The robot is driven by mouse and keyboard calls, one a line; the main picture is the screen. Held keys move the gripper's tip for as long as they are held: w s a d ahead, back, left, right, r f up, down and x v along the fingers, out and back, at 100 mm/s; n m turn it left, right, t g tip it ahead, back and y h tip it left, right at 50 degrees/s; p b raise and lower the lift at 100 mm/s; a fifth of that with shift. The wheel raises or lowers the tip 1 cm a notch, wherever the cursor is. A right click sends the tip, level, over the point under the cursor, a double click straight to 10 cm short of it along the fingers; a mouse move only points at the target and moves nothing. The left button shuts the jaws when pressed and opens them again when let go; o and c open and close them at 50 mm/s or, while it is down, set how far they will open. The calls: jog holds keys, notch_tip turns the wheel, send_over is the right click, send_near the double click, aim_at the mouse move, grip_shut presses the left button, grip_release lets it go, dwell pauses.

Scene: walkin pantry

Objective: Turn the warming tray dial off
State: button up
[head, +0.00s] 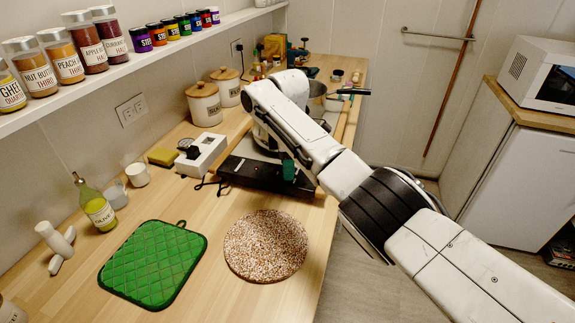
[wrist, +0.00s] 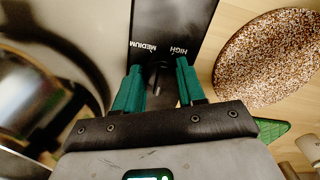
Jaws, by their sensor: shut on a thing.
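The dark dial (wrist: 157,73) sits below these words, between the green fingers of my gripper (wrist: 158,78). My gripper is shut on the dial. In the head view one green finger (head: 289,170) shows at the tray's front, and the dial is hidden. I cannot tell which setting the dial points at.
A round speckled mat (head: 266,246) and a green quilted pot holder (head: 153,264) lie in front of the tray. A metal pot (wrist: 35,90) is close beside my gripper. An olive oil bottle (head: 98,210) stands further left.

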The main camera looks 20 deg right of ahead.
dwell(0.5)
jog(key=o, duration=1.1)
jog(key=shift+c, duration=0.2)
notch_tip(320, 180, up, 11)
jog(key=shift+b, duration=0.45)
jog(key=shift+f, duration=0.1)
